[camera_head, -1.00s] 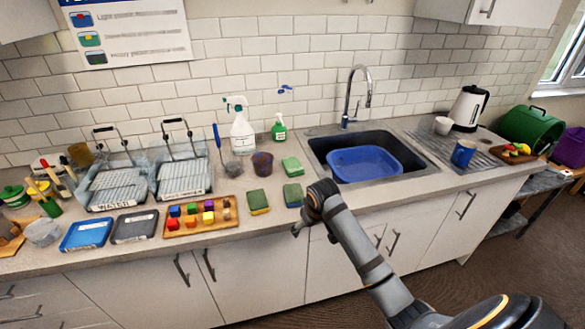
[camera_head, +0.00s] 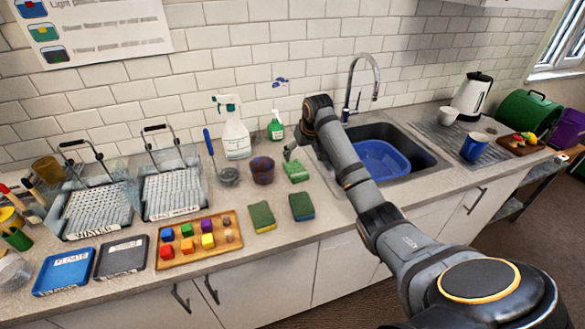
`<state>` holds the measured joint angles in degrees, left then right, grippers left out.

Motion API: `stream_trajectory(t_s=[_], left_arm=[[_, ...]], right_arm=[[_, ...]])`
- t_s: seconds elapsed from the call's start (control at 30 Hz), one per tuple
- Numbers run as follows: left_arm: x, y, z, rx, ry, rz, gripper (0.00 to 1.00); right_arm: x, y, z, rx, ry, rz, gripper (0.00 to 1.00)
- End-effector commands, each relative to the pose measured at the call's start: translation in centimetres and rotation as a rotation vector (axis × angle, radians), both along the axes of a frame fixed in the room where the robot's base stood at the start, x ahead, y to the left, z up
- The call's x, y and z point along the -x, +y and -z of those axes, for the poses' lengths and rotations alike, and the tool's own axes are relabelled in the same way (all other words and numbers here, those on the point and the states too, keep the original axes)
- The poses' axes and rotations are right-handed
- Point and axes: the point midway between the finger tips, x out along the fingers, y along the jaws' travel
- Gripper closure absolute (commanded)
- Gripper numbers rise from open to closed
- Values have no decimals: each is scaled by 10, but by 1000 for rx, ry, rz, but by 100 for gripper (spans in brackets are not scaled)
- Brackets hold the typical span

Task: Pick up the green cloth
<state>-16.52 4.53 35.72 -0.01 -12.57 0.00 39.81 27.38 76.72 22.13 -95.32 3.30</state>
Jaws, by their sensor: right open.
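The green cloth (camera_head: 297,173) is a small bright green folded block on the counter, left of the sink. My right gripper (camera_head: 289,154) hangs just above and slightly left of its far edge, fingers pointing down, open. I cannot tell whether the fingertips touch the cloth. My right arm crosses in front of the sink. My left gripper is out of view.
The sink (camera_head: 428,158) holds a blue basin (camera_head: 382,160). A tray of coloured blocks (camera_head: 180,262) is at left.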

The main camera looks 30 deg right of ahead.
Motion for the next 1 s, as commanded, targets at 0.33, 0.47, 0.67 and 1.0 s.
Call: stream_trajectory(t_s=[0.33,0.47,0.67,1.0], left_arm=[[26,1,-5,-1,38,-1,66],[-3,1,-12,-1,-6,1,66],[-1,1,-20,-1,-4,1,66],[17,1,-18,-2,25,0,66]], right_arm=[[-16,-2,39,0,0,-1,9],[-19,-1,44,-2,3,-1,9],[-34,-1,74,-3,4,0,9],[-39,-3,86,2,0,-1,9]])
